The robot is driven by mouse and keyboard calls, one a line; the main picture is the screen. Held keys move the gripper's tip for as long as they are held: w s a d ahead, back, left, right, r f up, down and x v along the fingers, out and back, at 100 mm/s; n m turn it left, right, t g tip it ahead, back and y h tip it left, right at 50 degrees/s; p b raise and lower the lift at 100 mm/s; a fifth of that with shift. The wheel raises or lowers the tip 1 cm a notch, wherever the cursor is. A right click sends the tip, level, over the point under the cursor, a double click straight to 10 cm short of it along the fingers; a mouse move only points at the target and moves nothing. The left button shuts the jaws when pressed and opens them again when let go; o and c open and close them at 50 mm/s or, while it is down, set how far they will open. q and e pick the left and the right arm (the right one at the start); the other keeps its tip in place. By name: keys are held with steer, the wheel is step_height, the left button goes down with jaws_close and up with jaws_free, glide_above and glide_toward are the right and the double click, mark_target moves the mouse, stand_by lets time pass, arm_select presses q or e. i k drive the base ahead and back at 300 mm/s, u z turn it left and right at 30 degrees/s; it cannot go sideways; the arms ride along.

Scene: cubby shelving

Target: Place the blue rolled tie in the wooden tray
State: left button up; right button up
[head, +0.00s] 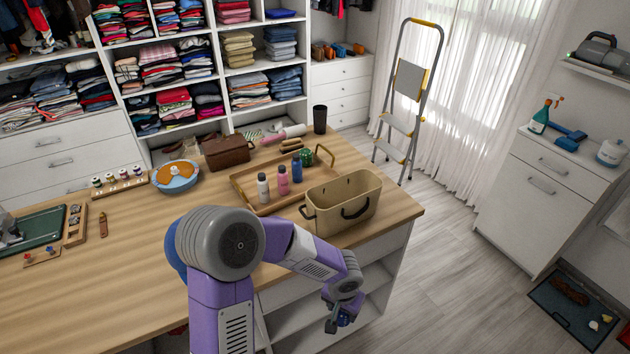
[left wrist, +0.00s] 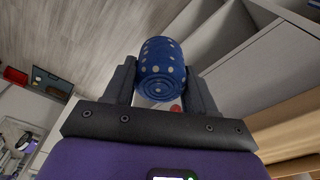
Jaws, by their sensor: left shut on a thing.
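The blue rolled tie (left wrist: 163,70), dark blue with pale dots, is held between the two fingers of my left gripper (left wrist: 162,88) in the left wrist view. Its spiral end faces the camera. In the head view my left gripper (head: 338,322) hangs low in front of the island's open shelves, below the countertop, with a bit of the blue tie (head: 344,319) showing. The wooden tray (head: 250,178) lies on the countertop, farther back and to the left of the gripper. Several bottles stand in it. My right gripper is not in view.
A beige handled basket (head: 345,205) stands at the counter corner, between the tray and my gripper. A stepladder (head: 405,100) stands behind. The left countertop has free room.

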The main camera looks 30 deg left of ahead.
mark_target(319, 178)
steer(key=z, duration=1)
steer(key=i, duration=2.15)
steer(key=u, duration=2.4)
